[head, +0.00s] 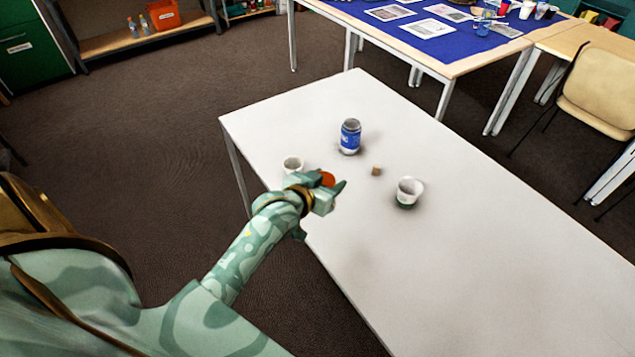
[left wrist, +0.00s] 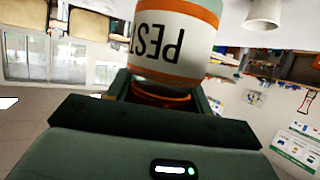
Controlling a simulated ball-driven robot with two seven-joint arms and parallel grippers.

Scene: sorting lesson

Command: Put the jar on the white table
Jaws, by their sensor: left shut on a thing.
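My left gripper (head: 338,192) is shut on the jar, over the white table (head: 450,240) near its left edge. In the head view only the jar's orange-red top (head: 328,179) shows between the fingers. In the left wrist view the jar (left wrist: 170,48) has a white label with dark letters and orange bands, and fills the space beyond the fingers. I cannot tell whether its base touches the table. My right gripper is in neither view.
The table's front right is clear. A blue-covered table (head: 450,48) stands behind.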

